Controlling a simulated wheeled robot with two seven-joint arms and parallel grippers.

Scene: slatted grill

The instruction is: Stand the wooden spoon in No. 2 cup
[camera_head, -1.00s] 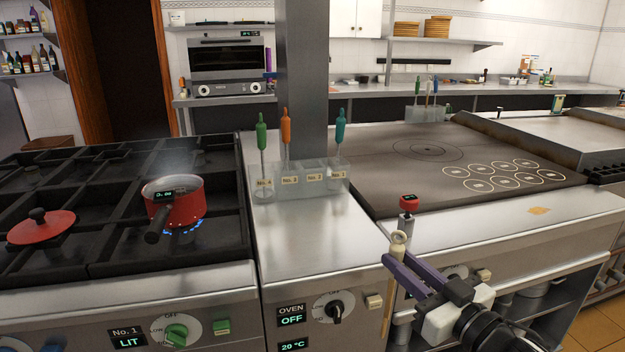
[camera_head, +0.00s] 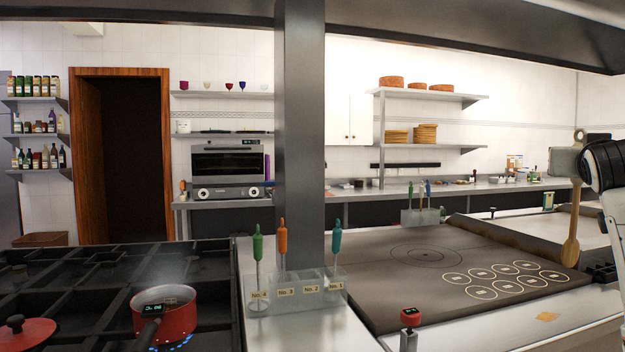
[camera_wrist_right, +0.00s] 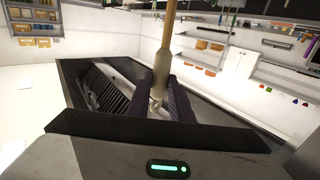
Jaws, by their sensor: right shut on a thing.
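The wooden spoon (camera_head: 571,248) hangs about upright at the right of the head view, its bowl end down and its ringed end up. My right gripper (camera_head: 565,162) is shut on the handle near the ringed end. In the right wrist view the handle (camera_wrist_right: 169,35) runs upward from between the purple fingers (camera_wrist_right: 158,92). The No. 2 cup (camera_head: 311,291) is a clear compartment in a row at the foot of the steel post, left of the spoon, with no tool seen in it. My left gripper is not in view.
Green (camera_head: 257,245), orange (camera_head: 282,238) and teal (camera_head: 336,240) handled tools stand in the neighbouring cups. The steel post (camera_head: 301,130) rises behind the row. A red pot (camera_head: 165,318) is on a lit burner. The flat griddle (camera_head: 390,290) is mostly clear.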

